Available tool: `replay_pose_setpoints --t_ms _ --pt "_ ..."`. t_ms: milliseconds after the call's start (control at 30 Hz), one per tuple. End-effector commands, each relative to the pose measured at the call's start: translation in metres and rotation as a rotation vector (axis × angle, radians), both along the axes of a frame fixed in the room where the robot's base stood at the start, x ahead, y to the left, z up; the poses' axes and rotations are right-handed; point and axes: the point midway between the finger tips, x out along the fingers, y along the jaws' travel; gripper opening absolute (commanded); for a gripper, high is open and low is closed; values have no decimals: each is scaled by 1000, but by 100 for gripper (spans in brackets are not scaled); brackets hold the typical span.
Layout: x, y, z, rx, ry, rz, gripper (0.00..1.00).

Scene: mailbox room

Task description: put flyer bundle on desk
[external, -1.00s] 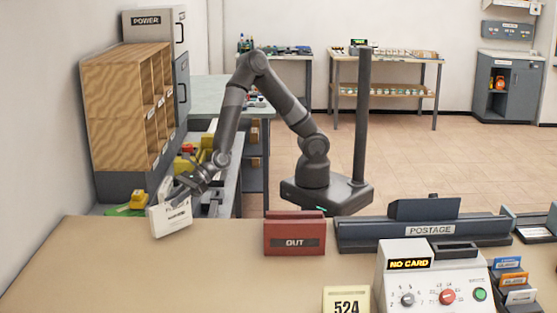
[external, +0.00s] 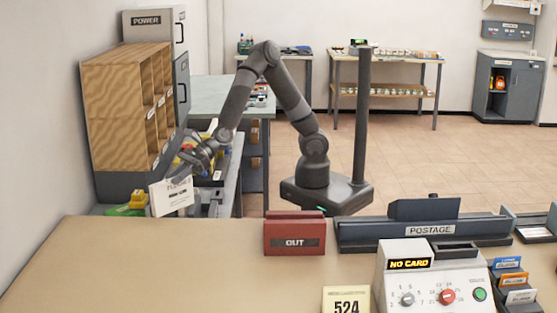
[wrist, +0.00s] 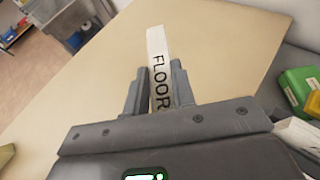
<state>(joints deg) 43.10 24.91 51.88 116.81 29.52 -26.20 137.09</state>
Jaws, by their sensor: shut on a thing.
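My gripper (external: 187,178) is shut on a thin white bundle (external: 171,197), which I take for the flyer bundle. In the wrist view the bundle (wrist: 157,50) stands out between my fingers (wrist: 159,80), its narrow edge reading "FLOOR". In the external view its broad face carries dark print too small to read fully. The desk (external: 150,265) is the beige top in front; in the wrist view its bare surface (wrist: 215,50) lies beyond the bundle. The bundle is held near the desk's far left edge; its gap to the desk is hard to tell.
A red OUT holder (external: 294,236), a POSTAGE rack (external: 425,232), a NO CARD machine (external: 430,275) and a 524 card (external: 346,300) stand on the desk. Its left part is clear. A wooden cubby shelf (external: 105,110) stands at the left behind my gripper.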

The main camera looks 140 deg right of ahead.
Motion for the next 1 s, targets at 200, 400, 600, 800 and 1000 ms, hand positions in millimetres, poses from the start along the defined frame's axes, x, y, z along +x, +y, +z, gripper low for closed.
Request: replay_pose_setpoints --t_ms 200,400,600,800,1000 --pt "0 0 68 -4 -6 -1 0" --pt "0 1 103 -1 -1 -1 0" --pt "0 1 122 -1 -2 0 0" --pt "3 40 122 0 2 74 0" --pt "4 103 121 0 5 189 0"
